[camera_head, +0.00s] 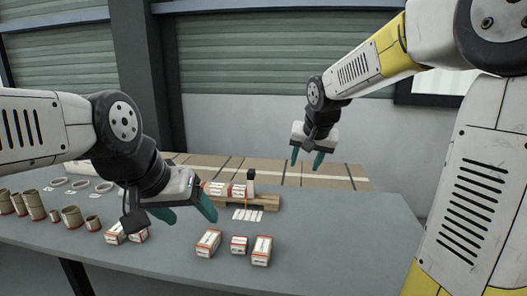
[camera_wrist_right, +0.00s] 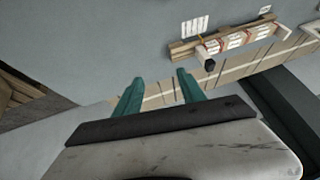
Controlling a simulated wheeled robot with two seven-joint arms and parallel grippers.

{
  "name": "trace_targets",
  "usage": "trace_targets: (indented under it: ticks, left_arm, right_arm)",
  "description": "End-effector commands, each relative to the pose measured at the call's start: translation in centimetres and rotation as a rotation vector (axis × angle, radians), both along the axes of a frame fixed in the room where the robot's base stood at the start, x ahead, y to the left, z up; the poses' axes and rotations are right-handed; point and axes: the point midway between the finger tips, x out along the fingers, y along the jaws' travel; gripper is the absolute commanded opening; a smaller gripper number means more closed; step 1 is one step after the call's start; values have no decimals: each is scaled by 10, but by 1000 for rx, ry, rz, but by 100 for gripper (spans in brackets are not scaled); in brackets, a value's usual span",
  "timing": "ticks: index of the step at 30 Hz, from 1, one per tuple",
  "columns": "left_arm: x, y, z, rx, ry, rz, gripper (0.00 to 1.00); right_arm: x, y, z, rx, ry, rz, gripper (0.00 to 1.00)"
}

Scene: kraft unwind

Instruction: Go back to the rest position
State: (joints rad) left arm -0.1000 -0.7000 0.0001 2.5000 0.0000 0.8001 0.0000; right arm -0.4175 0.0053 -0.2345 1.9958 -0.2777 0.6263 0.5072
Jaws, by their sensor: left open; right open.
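My left gripper (camera_head: 184,212) is open over the left part of the grey table (camera_head: 330,222), with green fingers. It partly hides small boxes behind it, and I see nothing held in it. My right gripper (camera_head: 307,161) is open and empty, raised in the air beyond the table's back edge. In the right wrist view its two green fingers (camera_wrist_right: 160,90) stand apart with nothing between them.
White and red boxes (camera_head: 208,243) stand along the table front. A wooden rack (camera_head: 264,202) holds more boxes. Brown cardboard tubes (camera_head: 72,218) and pale rings (camera_head: 80,184) are at left. A row of cardboard (camera_head: 340,178) lies behind the table. The table's right side is clear.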

Motion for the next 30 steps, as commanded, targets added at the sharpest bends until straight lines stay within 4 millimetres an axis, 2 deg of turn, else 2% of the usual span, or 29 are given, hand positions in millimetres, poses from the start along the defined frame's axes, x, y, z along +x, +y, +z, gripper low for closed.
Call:
trace_targets:
  ticks: [1, 6, 9, 12, 15, 18, 21, 30]
  left_arm:
    - [0, 0, 0, 0, 0, 0, 70]
    - [0, 0, 0, 0, 0, 0, 70]
    - [0, 0, 0, 0, 0, 0, 70]
    - [0, 0, 0, 0, 0, 0, 70]
    - [0, 0, 0, 0, 0, 0, 70]
    - [0, 0, 0, 0, 0, 0, 70]
    - [0, 0, 0, 0, 0, 0, 70]
    - [0, 0, 0, 0, 0, 0, 70]
  right_arm:
    - [-27, -10, 8, 16, 0, 12, 47]
    - [-114, -26, 18, 36, 0, 94, 47]
    - [-161, -30, 16, 31, -8, 142, 47]
    - [-200, -30, 9, 19, -15, 183, 47]
    - [-226, -28, 2, 6, -21, 214, 47]
    - [-240, -27, -3, -3, -24, 231, 47]
    - [-246, -26, -5, -6, -24, 239, 47]
    - [-245, -26, -5, -6, -24, 239, 47]
